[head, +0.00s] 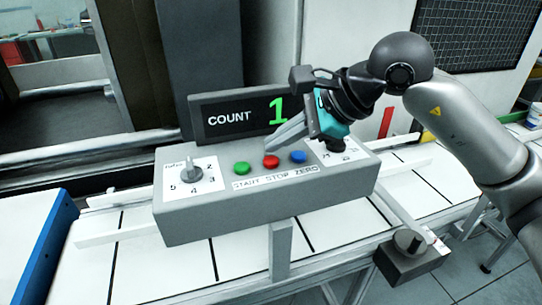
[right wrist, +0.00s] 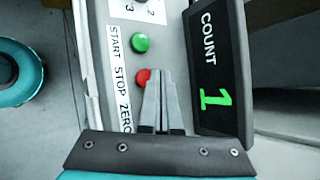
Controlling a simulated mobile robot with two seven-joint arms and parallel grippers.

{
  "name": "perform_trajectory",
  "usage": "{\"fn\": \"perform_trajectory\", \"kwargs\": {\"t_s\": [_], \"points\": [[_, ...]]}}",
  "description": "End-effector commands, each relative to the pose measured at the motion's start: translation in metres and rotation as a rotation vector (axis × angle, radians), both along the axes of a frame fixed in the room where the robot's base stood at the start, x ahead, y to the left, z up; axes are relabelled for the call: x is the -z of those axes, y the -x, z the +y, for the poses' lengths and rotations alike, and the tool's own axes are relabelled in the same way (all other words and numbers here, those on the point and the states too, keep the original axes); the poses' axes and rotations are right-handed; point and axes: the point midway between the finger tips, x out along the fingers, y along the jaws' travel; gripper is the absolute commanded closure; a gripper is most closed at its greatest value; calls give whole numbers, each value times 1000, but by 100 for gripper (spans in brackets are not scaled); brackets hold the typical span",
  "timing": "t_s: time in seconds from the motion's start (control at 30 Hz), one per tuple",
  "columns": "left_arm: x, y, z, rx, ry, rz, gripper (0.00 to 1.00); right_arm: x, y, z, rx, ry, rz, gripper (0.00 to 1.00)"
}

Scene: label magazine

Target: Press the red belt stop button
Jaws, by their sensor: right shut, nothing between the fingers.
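The red stop button (head: 271,161) sits between a green button (head: 241,168) and a blue button (head: 297,156) on the sloped top of a grey control box (head: 215,224). The label strip below them reads START STOP ZERO. My right gripper (head: 269,147) is shut and empty, its fingertips just behind and above the red button in the head view. In the right wrist view, the shut fingers (right wrist: 160,72) partly cover the red button (right wrist: 142,77). Whether they touch it, I cannot tell. My left gripper is not in view.
A COUNT display (head: 232,116) showing a green 1 stands behind the buttons, close to the fingers. A numbered dial (head: 191,172) is at the box's left. A white slatted conveyor (head: 135,262) runs beneath the box.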

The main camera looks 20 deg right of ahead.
Motion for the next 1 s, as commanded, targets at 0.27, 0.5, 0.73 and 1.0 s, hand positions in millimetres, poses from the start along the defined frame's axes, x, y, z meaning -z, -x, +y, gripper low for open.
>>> {"fn": "perform_trajectory", "kwargs": {"t_s": [0.27, 0.5, 0.73, 1.0], "points": [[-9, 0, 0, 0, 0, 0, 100, -12, 0, 0, 0, -1, -2, 100], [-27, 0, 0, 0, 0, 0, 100, -37, 0, 0, -1, -1, -2, 100], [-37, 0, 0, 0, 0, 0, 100, -52, 0, 0, 0, -1, -1, 100], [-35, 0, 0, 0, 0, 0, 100, -50, 0, 0, -1, -1, 0, 100]]}}
